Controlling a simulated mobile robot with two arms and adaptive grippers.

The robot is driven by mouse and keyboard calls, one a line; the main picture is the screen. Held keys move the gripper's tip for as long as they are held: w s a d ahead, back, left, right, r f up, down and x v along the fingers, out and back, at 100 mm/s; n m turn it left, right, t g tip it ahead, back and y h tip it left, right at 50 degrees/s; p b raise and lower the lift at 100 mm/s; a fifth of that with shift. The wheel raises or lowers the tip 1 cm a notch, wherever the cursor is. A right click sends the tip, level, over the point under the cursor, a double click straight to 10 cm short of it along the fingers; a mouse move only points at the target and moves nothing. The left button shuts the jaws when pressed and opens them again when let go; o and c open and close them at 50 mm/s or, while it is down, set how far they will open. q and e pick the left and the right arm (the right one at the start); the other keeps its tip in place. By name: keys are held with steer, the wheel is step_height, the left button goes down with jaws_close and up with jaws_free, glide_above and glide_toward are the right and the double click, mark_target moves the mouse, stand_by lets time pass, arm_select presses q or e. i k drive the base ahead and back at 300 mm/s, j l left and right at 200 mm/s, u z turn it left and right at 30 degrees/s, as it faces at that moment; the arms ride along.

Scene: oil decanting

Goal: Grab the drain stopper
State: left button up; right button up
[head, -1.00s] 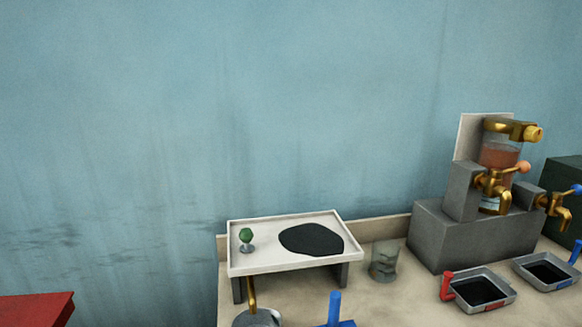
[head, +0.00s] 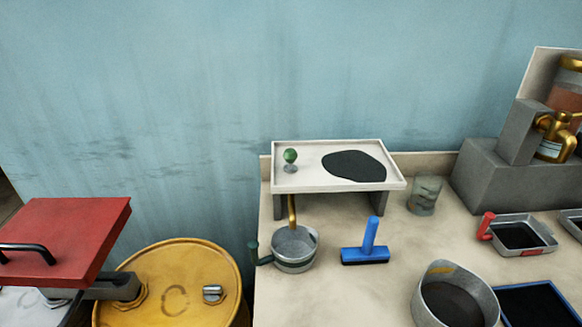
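The drain stopper (head: 290,158) has a round green knob on a small grey base. It stands upright at the left side of the white raised tray (head: 312,179), left of a black oil puddle (head: 354,166). A brass drain pipe (head: 292,208) hangs below the tray, above a grey metal pot (head: 294,247) with a dark green handle. Neither of my grippers is in the head view.
A larger metal pot (head: 452,297) and pans are at right. A yellow drum (head: 185,290) and a red lid (head: 70,235) are at left.

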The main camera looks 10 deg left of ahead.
mark_target(290, 155)
steer(key=k+l+u, duration=0.2)
steer(key=l+u, duration=0.2)
steer(key=k+l+u, duration=0.2)
steer(key=u, duration=0.15)
